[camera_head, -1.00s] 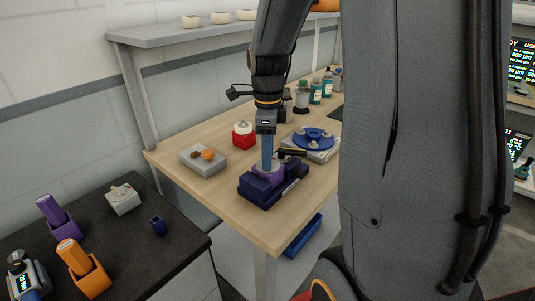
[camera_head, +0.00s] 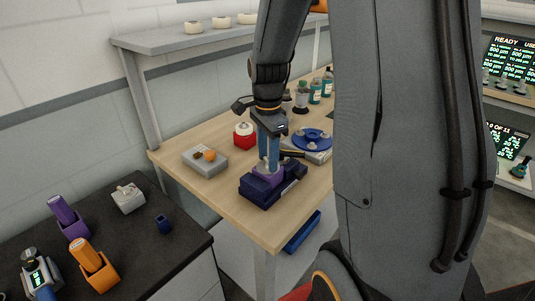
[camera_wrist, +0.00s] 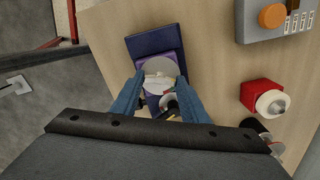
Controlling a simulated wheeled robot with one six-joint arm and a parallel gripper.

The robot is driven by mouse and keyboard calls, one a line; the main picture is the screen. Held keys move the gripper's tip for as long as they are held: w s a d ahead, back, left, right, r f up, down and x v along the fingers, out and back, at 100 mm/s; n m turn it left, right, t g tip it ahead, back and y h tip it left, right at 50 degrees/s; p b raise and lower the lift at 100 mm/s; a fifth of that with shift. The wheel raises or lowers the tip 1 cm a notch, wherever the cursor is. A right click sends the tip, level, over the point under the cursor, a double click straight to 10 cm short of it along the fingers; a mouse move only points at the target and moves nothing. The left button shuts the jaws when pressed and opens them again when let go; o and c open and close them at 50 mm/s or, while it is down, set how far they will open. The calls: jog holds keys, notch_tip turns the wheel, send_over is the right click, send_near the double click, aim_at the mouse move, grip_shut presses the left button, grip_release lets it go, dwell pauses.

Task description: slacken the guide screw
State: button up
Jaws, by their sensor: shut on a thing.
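A dark navy fixture (camera_head: 258,192) with a purple block (camera_head: 270,178) sits near the front edge of the wooden bench; it also shows in the wrist view (camera_wrist: 150,42). A pale round head (camera_wrist: 158,70) on top of the block appears to be the guide screw. My gripper (camera_head: 269,165) points down over the block, with blue fingers. In the wrist view my fingertips (camera_wrist: 160,80) are on either side of the pale head, shut on it. Small dark and silver parts between the fingers partly cover its near side. In the head view the fingers mostly hide the head.
A grey box with an orange knob (camera_head: 209,155) and a red block with a white top (camera_head: 244,134) stand left of and behind the fixture. A blue disc (camera_head: 312,134) on a grey device stands close behind right. Bottles (camera_head: 315,91) stand further back. A dark side counter (camera_head: 150,240) is at left.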

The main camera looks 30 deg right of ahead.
jog(key=shift+n, duration=0.4)
jog(key=o, duration=1.1)
jog(key=shift+c, duration=0.2)
jog(key=shift+r+b, duration=0.65)
jog(key=shift+r, duration=3.25)
